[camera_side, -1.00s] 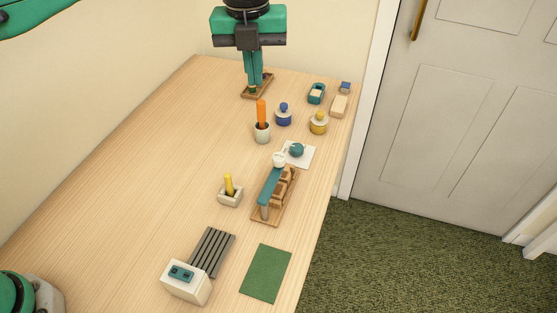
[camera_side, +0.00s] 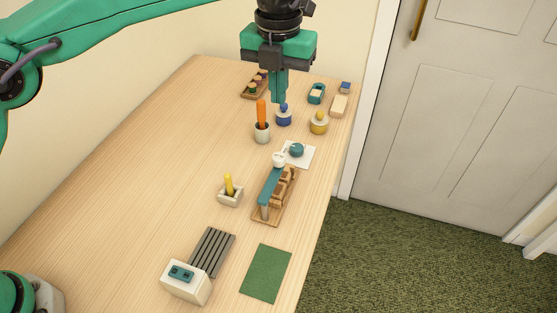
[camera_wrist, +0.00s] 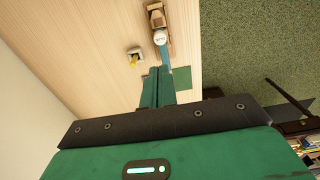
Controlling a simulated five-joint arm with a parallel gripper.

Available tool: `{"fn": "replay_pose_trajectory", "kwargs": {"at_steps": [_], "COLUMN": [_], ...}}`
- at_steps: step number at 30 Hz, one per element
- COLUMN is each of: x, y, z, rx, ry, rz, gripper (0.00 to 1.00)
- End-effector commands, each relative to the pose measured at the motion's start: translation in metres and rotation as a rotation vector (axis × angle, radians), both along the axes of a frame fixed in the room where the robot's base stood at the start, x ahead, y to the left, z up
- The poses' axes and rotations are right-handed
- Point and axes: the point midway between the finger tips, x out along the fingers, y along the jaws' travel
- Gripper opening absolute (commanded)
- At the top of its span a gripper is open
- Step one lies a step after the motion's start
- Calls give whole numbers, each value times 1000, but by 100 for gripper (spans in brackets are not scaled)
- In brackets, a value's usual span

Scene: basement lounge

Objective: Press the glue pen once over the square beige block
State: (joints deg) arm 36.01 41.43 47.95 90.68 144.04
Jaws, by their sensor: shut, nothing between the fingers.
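My gripper (camera_side: 279,99) is shut and empty, high over the far part of the table, in front of the blue-knobbed pot in the side view. Its fingers also show in the wrist view (camera_wrist: 160,72). Two pen-like sticks stand upright: an orange one (camera_side: 261,112) in a pale cup and a yellow one (camera_side: 228,184) in a pale square holder; I cannot tell which is the glue pen. A beige block (camera_side: 339,106) lies at the far right edge. A wooden tray (camera_side: 247,94) at the back holds several small round-topped pieces; a square beige block is not clear there.
A pot with a blue knob (camera_side: 284,116) and a yellow one (camera_side: 319,123) stand near the gripper. A teal-barred wooden rack (camera_side: 263,219), a white pad (camera_side: 305,161), a green mat (camera_side: 266,274) and a grey slatted rack (camera_side: 212,250) stand nearer. The table's left side is clear.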

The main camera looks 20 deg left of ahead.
Motion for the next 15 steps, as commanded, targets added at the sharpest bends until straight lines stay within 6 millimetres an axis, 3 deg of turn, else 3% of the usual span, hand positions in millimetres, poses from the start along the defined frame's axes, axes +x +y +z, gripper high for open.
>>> {"fn": "replay_pose_trajectory", "kwargs": {"at_steps": [8,15], "x": [0,0], "y": [0,0], "z": [-19,-53], "rx": [1,1], "ry": [1,2], "rz": [1,1], "gripper": [0,0]}}
